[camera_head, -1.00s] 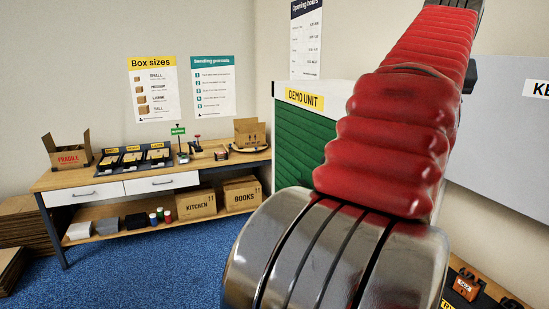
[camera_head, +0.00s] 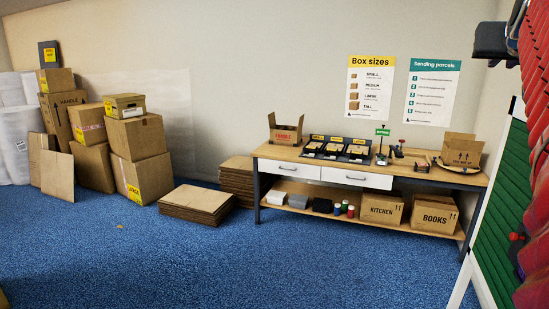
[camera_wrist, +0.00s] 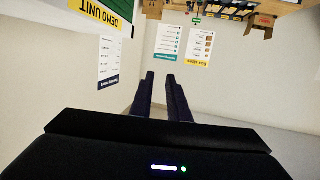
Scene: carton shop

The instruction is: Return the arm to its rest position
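My gripper (camera_wrist: 160,78) shows in the wrist view as two dark fingers with a gap between them. Nothing is held in the gap, and pale wall shows through it. The wrist picture is upside down, with the posters and bench inverted. In the head view, my arm's red ribbed sleeve fills only the right edge. A dark part of my arm sticks out at the top right there; I cannot tell whether it includes the fingers.
The packing bench (camera_head: 268,151) stands against the back wall. The green demo unit (camera_head: 492,225) is close on the right. Stacked cartons (camera_head: 137,137) and flat cardboard (camera_head: 196,201) lie left of the bench. Blue carpet (camera_head: 220,265) in front is clear.

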